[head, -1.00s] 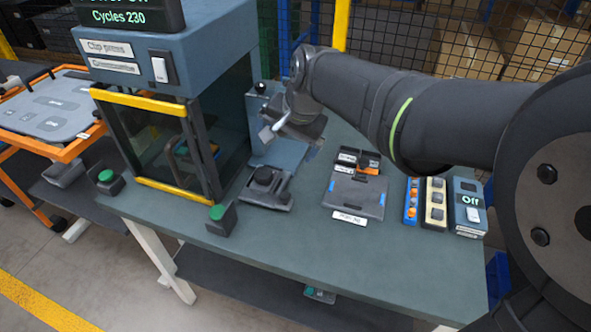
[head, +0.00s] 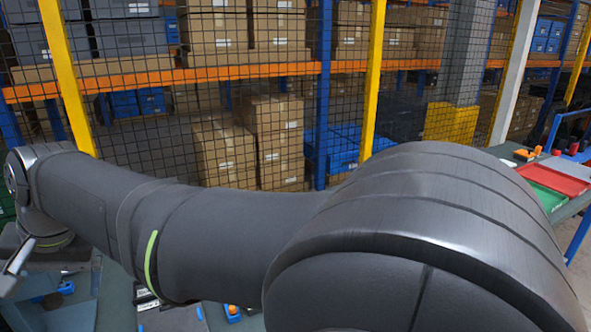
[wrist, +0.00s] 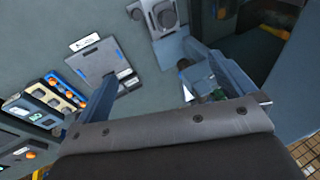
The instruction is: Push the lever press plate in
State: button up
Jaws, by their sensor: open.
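In the wrist view my gripper (wrist: 162,64) is open and empty, its two blue-grey fingers spread above the bench. What looks like the lever press plate (wrist: 171,52) is a flat pale blue-grey piece at upper centre, beside the right finger. A darker block with a round black part, probably the press body, is partly hidden by that finger. I cannot tell whether the finger touches the plate or how far in the plate is. In the head view my arm covers most of the bench, and the lever press cannot be made out there.
In the wrist view a grey fixture (wrist: 158,14) lies beyond the plate. A dark grey tray (wrist: 97,61) and button strips (wrist: 62,90) lie left, with bare bench between. In the head view a mesh fence stands behind, and red (head: 553,178) and green trays sit far right.

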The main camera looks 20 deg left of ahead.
jog(key=shift+f, duration=0.1)
jog(key=c, duration=1.4)
jog(key=f+n, duration=0.1)
jog(key=f, duration=0.1)
jog(key=s+f+n+t+h, duration=0.1)
jog(key=f+n, duration=0.1)
jog(key=s+f+n, duration=0.1)
jog(key=f+n, duration=0.1)
jog(key=shift+s+d+f+t, duration=0.1)
jog(key=shift+s+d+t, duration=0.1)
jog(key=shift+s+t, duration=0.1)
grip_shut()
jog(key=s+d+f+n+t+y, duration=0.25)
jog(key=s+f+n, duration=0.45)
jog(key=n, duration=0.9)
jog(key=s+d+f+n+t+y, duration=0.1)
jog(key=s+f+n+t, duration=0.4)
jog(key=f+n, duration=0.75)
jog(key=w+a+f+n, duration=0.1)
jog(key=w+a+f, duration=0.1)
jog(key=w+a+f+n+g, duration=0.1)
jog(key=w+a+f+n, duration=0.1)
jog(key=shift+a+f+g+h, duration=0.1)
jog(key=shift+a+g+h, duration=0.15)
jog(key=shift+a, duration=0.1)
jog(key=shift+w+a+f, duration=0.1)
jog(key=shift+w+a, duration=1.1)
jog(key=shift+w, duration=0.05)
jog(key=shift+w+a, duration=0.3)
jog(key=shift+a, duration=0.05)
